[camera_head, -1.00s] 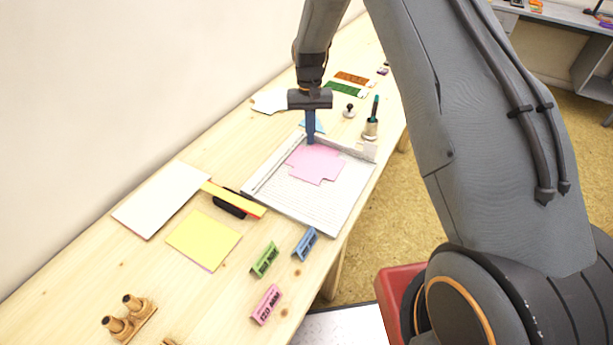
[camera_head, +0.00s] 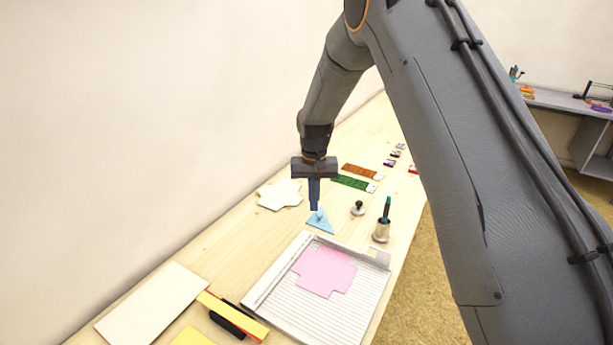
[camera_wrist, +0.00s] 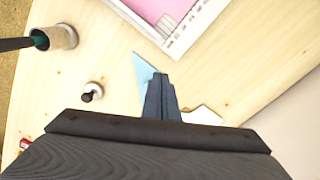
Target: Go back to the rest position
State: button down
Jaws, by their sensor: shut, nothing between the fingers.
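My gripper (camera_head: 315,208) is shut and empty, its fingers pointing down. In the head view it overlaps the light blue triangle (camera_head: 321,225) on the table; I cannot tell the gap between them. In the wrist view my gripper (camera_wrist: 160,80) shows its fingers together, with the blue triangle (camera_wrist: 142,72) partly hidden behind them. The pink paper cutout (camera_head: 325,271) lies on the grey ribbed tray (camera_head: 283,298), in front of my gripper.
Green (camera_head: 352,182) and brown (camera_head: 360,171) strips lie behind. A white cutout (camera_head: 279,195) lies left. A white sheet (camera_head: 152,305) and a yellow-topped bar (camera_head: 232,316) lie nearer. A wall borders the table's left.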

jog(key=s+d+r, duration=0.6)
jog(key=s+d, duration=0.1)
jog(key=s, duration=0.1)
jog(key=s+d+r, duration=0.2)
jog(key=s+d, duration=0.1)
jog(key=s, duration=0.8)
jog(key=s+d+r+t, duration=0.1)
jog(key=s+d+r, duration=0.1)
jog(key=s, duration=1)
jog(key=shift+s+d+n, duration=0.15)
jog(key=shift+d+n, duration=0.15)
jog(key=shift+d, duration=0.4)
jog(key=shift+r, duration=0.1)
